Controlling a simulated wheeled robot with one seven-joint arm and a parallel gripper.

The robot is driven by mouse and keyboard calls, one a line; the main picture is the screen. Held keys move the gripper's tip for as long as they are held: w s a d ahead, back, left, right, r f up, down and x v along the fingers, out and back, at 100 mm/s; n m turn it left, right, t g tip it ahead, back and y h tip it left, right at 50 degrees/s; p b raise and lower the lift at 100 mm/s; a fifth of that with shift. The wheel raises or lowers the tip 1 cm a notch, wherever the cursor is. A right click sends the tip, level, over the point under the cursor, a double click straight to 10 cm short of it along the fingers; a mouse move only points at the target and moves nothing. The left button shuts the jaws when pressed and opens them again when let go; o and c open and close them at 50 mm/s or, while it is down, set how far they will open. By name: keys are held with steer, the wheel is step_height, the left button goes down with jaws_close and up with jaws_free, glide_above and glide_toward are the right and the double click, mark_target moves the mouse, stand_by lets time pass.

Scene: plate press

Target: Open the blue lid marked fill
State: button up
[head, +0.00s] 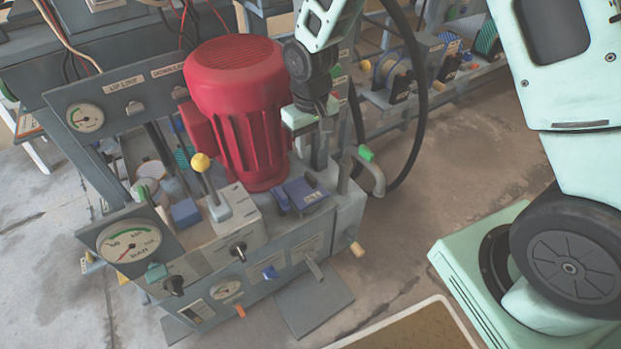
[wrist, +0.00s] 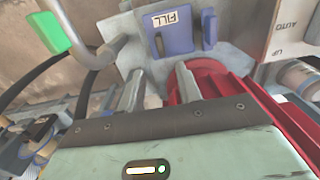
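The blue lid (head: 305,193) lies on the top right part of the grey press unit in the head view. In the wrist view the same blue lid (wrist: 176,40) is at the top middle, with a white FILL label and a dark notch on it. It looks shut. My gripper (head: 321,152) hangs above and just behind the lid in the head view, pointing down. In the wrist view my gripper (wrist: 160,74) has its two grey fingers spread with nothing between them, short of the lid. The fingertips are apart from the lid.
A large red motor (head: 240,100) stands close left of my gripper. A bent grey pipe with a green tip (head: 366,153) rises right of the lid. A yellow-knobbed lever (head: 201,163) and a pressure gauge (head: 128,245) are further left. Open floor lies to the right.

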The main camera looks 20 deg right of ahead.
mark_target(310, 177)
step_height(310, 177, down, 11)
steer(key=b, duration=0.3)
steer(key=shift+c, duration=0.3)
jaws_close()
